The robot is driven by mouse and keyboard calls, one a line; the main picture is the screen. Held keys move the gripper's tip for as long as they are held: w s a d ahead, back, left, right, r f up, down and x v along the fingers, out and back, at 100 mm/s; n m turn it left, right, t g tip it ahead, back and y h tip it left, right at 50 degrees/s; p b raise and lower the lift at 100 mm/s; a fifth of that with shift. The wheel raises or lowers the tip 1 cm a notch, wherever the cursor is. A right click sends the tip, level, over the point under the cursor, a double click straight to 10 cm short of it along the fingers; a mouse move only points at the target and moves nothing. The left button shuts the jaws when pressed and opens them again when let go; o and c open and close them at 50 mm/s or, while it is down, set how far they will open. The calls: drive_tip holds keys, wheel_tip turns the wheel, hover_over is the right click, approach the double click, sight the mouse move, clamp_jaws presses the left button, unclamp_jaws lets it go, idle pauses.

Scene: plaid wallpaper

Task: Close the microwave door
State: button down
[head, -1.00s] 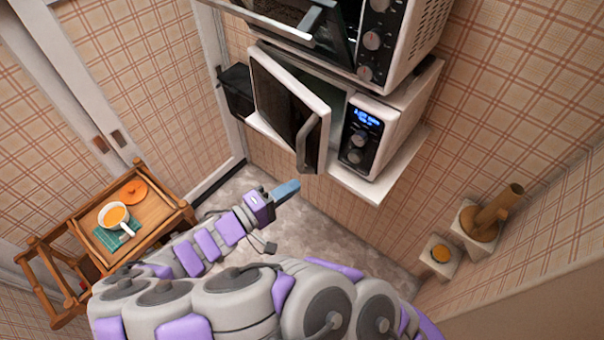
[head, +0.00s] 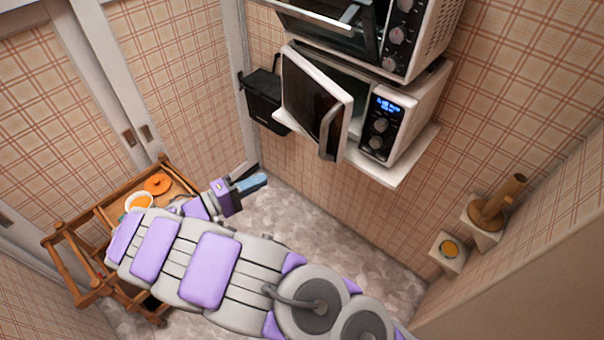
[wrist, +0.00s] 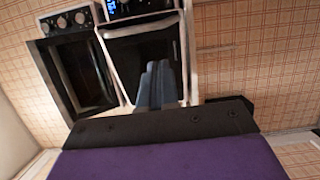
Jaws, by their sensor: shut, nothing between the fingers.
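The white microwave (head: 408,118) sits on a wall shelf, with a lit blue display and knobs on its right. Its door (head: 318,95) stands ajar, swung out on the left side, with a dark window and a grey handle (head: 329,132) at its free edge. In the wrist view the door (wrist: 143,62) is ahead of the fingers. My gripper (head: 252,183) is shut and empty, with blue fingers, below and left of the door and apart from it in the head view. The fingers also show in the wrist view (wrist: 158,84).
A black bin (head: 263,98) hangs on the wall at left. Two small wall ledges (head: 450,262) are at right. Bare floor (head: 300,215) lies below the shelf.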

drive_tip(key=w+d+r, duration=0.1)
drive_tip(key=d, duration=0.4)
drive_tip(key=b, duration=0.2)
approach(337, 149)
drive_tip(key=shift+n+t+y, duration=0.3)
drive_tip(key=shift+t+y, duration=0.3)
drive_tip(key=shift+t, duration=0.1)
drive_tip(key=b+x, duration=0.1)
drive_tip(key=x, duration=0.2)
drive_tip(key=b+x, duration=0.2)
drive_tip(key=x, duration=0.2)
drive_tip(key=shift+s+d+f, duration=0.1)
drive_tip(key=shift+s+d, duration=0.1)
drive_tip(key=shift+d, duration=0.1)
drive_tip(key=shift+w+d+b, duration=0.45)
drive_tip(key=shift+w+b, duration=0.1)
drive_tip(key=shift+b, duration=0.05)
drive_tip(key=shift+b+x, duration=0.35)
drive_tip(key=shift+x, duration=0.9)
drive_tip(key=shift+d, duration=0.45)
drive_tip(key=shift+a, duration=0.1)
